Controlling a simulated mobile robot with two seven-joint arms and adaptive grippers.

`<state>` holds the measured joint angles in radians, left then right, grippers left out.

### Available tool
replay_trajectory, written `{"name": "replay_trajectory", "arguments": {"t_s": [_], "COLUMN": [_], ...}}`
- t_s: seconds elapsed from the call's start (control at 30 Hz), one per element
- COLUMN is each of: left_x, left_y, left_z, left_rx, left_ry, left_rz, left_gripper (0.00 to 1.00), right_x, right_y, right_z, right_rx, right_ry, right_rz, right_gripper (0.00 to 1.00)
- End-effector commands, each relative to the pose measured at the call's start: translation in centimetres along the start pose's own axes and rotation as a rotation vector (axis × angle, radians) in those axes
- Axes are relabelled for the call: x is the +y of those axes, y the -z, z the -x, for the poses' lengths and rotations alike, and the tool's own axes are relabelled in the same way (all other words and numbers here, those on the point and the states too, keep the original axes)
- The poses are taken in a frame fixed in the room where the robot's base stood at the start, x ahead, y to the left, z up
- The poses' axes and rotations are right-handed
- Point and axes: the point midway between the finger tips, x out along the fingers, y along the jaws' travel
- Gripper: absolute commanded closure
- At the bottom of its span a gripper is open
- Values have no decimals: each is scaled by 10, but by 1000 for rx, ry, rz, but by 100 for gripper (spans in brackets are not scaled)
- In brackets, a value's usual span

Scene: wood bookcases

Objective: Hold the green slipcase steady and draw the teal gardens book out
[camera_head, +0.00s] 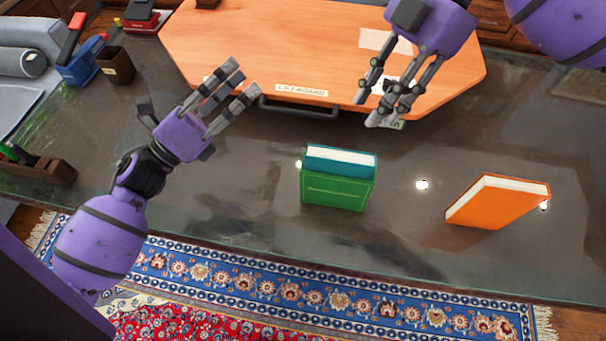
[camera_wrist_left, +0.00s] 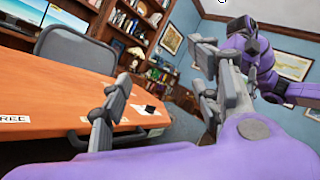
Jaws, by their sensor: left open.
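The green slipcase (camera_head: 335,192) stands upright on the dark counter in the head view. The teal gardens book (camera_head: 341,156) sits inside it, with its teal cover edge and white page block showing at the top. My left gripper (camera_head: 240,82) is open and empty, up and to the left of the slipcase, its fingers pointing toward the wooden board. The left wrist view shows its spread fingers (camera_wrist_left: 155,92) with nothing between them. My right gripper (camera_head: 383,102) hangs above and right of the slipcase, fingers pointing down, apart and empty. Neither gripper touches the slipcase or the book.
A wooden board (camera_head: 270,50) with a dark handle (camera_head: 298,107) is behind. A brown cup (camera_head: 116,66) and blue bin (camera_head: 80,62) are at the left. Counter around the slipcase is clear.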

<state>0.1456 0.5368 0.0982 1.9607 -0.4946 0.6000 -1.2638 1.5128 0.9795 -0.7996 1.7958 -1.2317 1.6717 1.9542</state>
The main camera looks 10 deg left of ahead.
Motion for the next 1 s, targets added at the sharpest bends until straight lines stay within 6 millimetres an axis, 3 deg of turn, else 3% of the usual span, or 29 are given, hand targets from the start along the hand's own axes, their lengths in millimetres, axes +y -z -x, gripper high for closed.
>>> {"name": "replay_trajectory", "arguments": {"t_s": [0.03, 0.27, 0.43, 0.57, 0.7, 0.77, 0.83, 1.0], "left_x": [-19, -20, -24, -11, 6, 13, 6, 2], "left_y": [-2, 52, 89, 141, 186, 200, 213, 230], "left_z": [-7, 3, 21, 25, 45, 55, 41, 30], "left_rx": [-23, 151, 293, 447, 595, 647, 642, 645], "left_ry": [61, 250, 389, 443, 533, 574, 624, 679], "left_rz": [47, 173, 268, 30, -190, -270, -366, -487], "left_gripper": [43, 43, 43, 43, 43, 43, 43, 43], "right_x": [0, 0, 0, 0, 0, 0, 0, 0], "right_y": [0, 0, 0, 0, 0, 0, 0, 0], "right_z": [0, 0, 0, 0, 0, 0, 0, 0], "right_rx": [0, 0, 0, 0, 0, 0, 0, 0], "right_ry": [0, 0, 0, 0, 0, 0, 0, 0], "right_rz": [0, 0, 0, 0, 0, 0, 0, 0], "right_gripper": [69, 69, 69, 69, 69, 69, 69, 69]}}
